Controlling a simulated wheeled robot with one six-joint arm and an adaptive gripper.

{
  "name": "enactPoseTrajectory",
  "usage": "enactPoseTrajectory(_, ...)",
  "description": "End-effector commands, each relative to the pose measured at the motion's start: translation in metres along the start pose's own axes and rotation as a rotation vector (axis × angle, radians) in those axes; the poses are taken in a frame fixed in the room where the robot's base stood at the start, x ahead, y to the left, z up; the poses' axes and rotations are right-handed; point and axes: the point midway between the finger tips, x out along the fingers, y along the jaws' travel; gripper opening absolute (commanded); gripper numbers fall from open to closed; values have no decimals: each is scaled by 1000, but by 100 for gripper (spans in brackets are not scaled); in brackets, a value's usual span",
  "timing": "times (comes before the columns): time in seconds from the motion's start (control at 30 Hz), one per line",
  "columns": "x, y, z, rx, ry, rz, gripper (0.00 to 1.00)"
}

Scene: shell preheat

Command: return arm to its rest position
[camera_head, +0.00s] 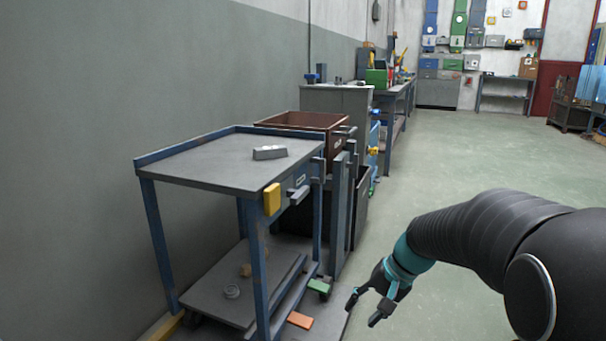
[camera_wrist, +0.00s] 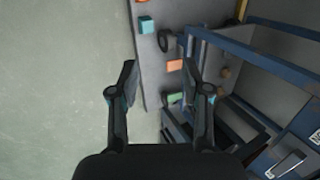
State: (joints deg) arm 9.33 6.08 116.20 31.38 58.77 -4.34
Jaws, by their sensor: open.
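My gripper (camera_head: 364,309) is open, with nothing between its fingers. In the head view it hangs low over the floor, to the right of the blue-framed cart and apart from it. The arm reaches in from the right edge. The gripper also shows in the wrist view (camera_wrist: 160,88), with its two fingers spread above the floor and the edge of a grey mat or plate.
The blue cart (camera_head: 190,163) stands against the left wall with a grey metal block (camera_head: 269,152) on top. A brown bin (camera_head: 300,121) stands behind it. An orange block (camera_head: 300,320) lies low beside the cart. Green floor (camera_head: 460,160) is open to the right.

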Motion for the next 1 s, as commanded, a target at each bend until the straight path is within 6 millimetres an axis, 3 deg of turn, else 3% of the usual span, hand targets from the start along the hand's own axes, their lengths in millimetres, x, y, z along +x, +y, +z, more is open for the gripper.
enactPoseTrajectory(0.03,-15,3,18,-31,20,44,48)
enactPoseTrajectory(0.2,-45,25,64,-129,88,182,48)
enactPoseTrajectory(0.6,-112,55,154,-365,267,389,48)
enactPoseTrajectory(0.8,-140,50,186,-436,360,393,48)
enactPoseTrajectory(1.0,-164,34,198,-472,435,368,48)
